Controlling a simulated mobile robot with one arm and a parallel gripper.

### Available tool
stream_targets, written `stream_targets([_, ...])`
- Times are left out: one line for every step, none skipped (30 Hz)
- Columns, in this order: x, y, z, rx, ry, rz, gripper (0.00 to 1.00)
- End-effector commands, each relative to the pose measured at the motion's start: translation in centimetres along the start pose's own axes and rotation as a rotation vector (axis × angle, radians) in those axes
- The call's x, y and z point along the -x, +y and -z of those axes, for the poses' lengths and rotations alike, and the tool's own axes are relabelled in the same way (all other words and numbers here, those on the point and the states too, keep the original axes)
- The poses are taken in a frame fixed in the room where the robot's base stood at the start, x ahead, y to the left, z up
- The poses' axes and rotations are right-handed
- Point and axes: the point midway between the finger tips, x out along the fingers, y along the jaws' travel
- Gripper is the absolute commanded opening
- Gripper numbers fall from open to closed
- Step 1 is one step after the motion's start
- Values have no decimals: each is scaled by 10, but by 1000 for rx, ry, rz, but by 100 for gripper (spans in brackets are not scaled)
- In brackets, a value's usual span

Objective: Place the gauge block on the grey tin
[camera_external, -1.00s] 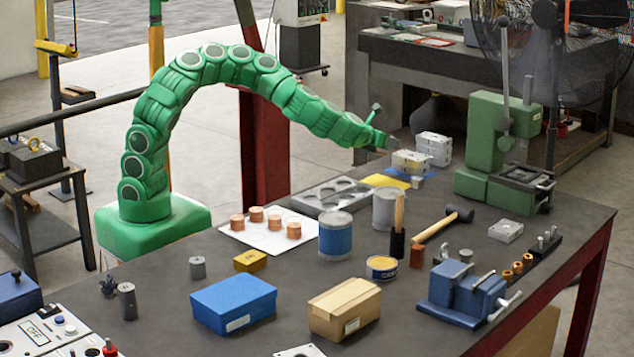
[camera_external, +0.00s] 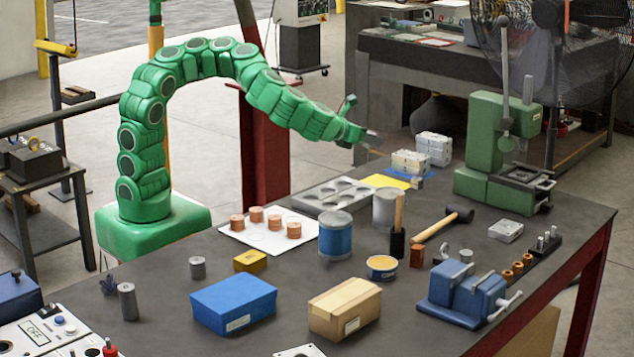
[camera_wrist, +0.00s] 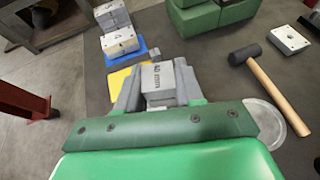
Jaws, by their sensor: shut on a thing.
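My gripper (camera_external: 369,137) is shut on the gauge block (camera_wrist: 158,80), a grey block marked "40 mm" that shows between the fingers in the wrist view. In the external view I hold it above the far side of the table, up and left of the grey tin. The grey tin (camera_external: 385,212) is a plain cylinder standing upright on the table behind the wooden-handled tool. Part of its round top (camera_wrist: 271,118) shows at the right of my gripper in the wrist view; the rest is hidden behind my gripper.
A blue-banded tin (camera_external: 336,238) stands left of the grey tin, and a low open tin (camera_external: 382,268) in front. A mallet (camera_external: 440,224) lies to the right. A yellow sheet (camera_external: 388,182) and pale metal blocks (camera_external: 411,163) lie behind. A grey mould plate (camera_external: 325,203) is at the left.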

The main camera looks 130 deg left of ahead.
Motion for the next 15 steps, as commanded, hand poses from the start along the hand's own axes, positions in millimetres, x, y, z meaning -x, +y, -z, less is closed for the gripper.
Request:
stream_targets([18,-10,-1,-5,-2,22,0])
stream_targets([28,-14,0,-10,-1,30,0])
stream_targets([41,-18,1,-17,-1,40,0])
stream_targets([51,-22,2,-22,-2,48,0])
stream_targets([60,-24,2,-26,-2,55,0])
stream_targets([73,-28,2,-31,-4,67,0])
stream_targets([81,-30,2,-35,-5,74,0])
stream_targets([89,-32,2,-39,-6,79,0])
stream_targets([98,-34,3,-46,-8,85,0])
stream_targets([105,-36,3,-51,-8,90,0])
stream_targets([111,-37,4,-55,-9,95,0])
stream_targets([119,-38,4,-60,-10,102,0])
stream_targets([124,-39,5,-63,-10,107,0])
stream_targets([128,-40,5,-65,-11,112,0])
stream_targets([133,-41,5,-67,-13,116,0])
